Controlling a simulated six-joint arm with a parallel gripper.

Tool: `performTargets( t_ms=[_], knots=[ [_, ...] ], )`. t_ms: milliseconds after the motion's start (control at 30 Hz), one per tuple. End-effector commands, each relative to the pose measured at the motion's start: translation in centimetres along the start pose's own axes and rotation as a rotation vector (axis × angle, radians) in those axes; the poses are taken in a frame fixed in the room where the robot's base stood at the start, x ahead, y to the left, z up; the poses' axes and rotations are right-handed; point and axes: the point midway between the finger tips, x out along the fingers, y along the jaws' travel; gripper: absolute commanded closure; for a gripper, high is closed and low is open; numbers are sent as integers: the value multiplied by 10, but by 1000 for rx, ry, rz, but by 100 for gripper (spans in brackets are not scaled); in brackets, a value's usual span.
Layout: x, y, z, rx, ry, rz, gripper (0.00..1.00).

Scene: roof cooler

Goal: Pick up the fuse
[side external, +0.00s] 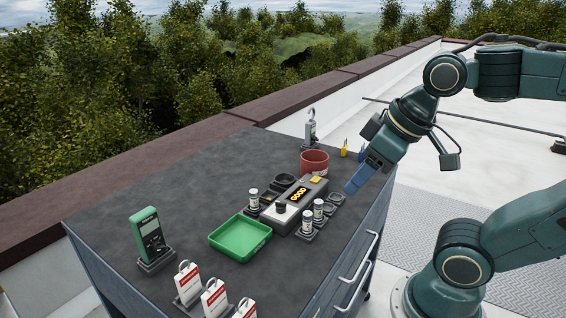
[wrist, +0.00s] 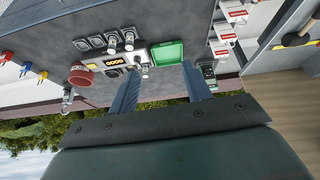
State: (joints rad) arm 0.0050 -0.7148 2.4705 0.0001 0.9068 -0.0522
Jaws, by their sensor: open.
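Several small fuses, pale cylinders with dark ends, stand upright around the grey tester (side external: 301,201), whose display reads GOOD. Two fuses (side external: 307,219) (side external: 318,208) stand in holders on its right side. Another fuse (side external: 253,196) stands on its left side. A dark-topped cylinder (side external: 281,208) sits on the tester's pale end. In the wrist view two fuses (wrist: 129,40) (wrist: 112,44) stand in the holder row beyond the tester (wrist: 116,61). My gripper (side external: 357,180) is open and empty, above the table's right side, apart from the fuses. Its two blue fingers also show in the wrist view (wrist: 160,80).
A green tray (side external: 240,238) lies beside the tester. A red cup (side external: 314,162) stands behind it. A green meter (side external: 149,238) stands at the left. Red-and-white tagged padlocks (side external: 214,298) line the front. Empty holders (side external: 336,198) lie near my gripper. The far-left tabletop is clear.

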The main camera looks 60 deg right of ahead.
Motion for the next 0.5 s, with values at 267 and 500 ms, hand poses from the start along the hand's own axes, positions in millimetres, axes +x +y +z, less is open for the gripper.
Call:
performTargets(
  t_ms=[267,500],
  knots=[
    [3,8,-42,-203,-62,0,51],
    [16,18,-89,-443,-129,-18,51]
  ],
)
